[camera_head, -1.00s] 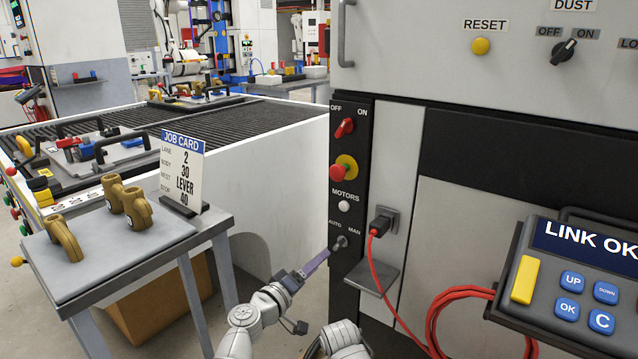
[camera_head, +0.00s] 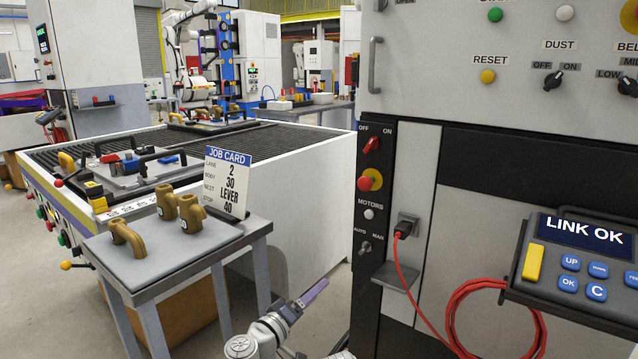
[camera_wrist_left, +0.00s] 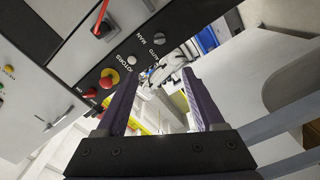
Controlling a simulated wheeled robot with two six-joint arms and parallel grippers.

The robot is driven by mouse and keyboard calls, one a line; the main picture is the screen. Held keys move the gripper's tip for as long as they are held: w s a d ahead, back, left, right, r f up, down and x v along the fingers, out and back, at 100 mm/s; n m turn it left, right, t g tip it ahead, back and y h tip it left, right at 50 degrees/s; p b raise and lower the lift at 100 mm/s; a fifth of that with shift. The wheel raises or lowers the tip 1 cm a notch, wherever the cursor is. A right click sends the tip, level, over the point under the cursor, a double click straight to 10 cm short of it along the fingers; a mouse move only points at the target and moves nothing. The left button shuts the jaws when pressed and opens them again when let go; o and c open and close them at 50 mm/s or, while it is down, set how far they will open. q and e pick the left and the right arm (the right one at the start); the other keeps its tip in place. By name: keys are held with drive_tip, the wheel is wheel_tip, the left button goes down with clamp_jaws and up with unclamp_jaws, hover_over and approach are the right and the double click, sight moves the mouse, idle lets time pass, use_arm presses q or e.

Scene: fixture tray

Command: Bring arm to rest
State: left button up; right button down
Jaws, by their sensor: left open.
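My left gripper (camera_head: 314,294) shows low in the middle of the head view, in front of the cabinet's control strip and right of the small parts table. In the left wrist view its two purple fingers (camera_wrist_left: 160,100) stand wide apart with nothing between them. The gripper is apart from the AUTO/MAN switch (camera_head: 365,247), which also shows in the wrist view (camera_wrist_left: 158,39). My right gripper is not in view.
A grey table (camera_head: 160,262) with several brass fittings and a job card (camera_head: 227,182) stands at left. The control cabinet (camera_head: 500,190) fills the right side, with a coiled red cable (camera_head: 460,300) and a pendant (camera_head: 580,262) reading LINK OK. Floor between table and cabinet is clear.

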use_arm(q)
drive_tip(key=s+a+f+m+g+y, duration=0.1)
drive_tip(key=s+f+m+g, duration=0.25)
drive_tip(key=f, duration=0.35)
drive_tip(key=s+a+f+m+g+y, duration=0.1)
drive_tip(key=s+f+m+g+y, duration=0.1)
drive_tip(key=s+f+g, duration=0.45)
drive_tip(key=s+a+f+g+y, duration=0.45)
drive_tip(key=a+f+y, duration=0.3)
drive_tip(key=a, duration=0.65)
drive_tip(key=s+d+m+y, duration=0.25)
drive_tip(key=s+d, duration=0.45)
drive_tip(key=d, duration=0.4)
wheel_tip(320, 180, up, 36)
drive_tip(key=h+p, duration=0.1)
drive_tip(key=p, duration=3.5)
drive_tip(key=shift+f, duration=0.2)
drive_tip(key=shift+d, duration=0.1)
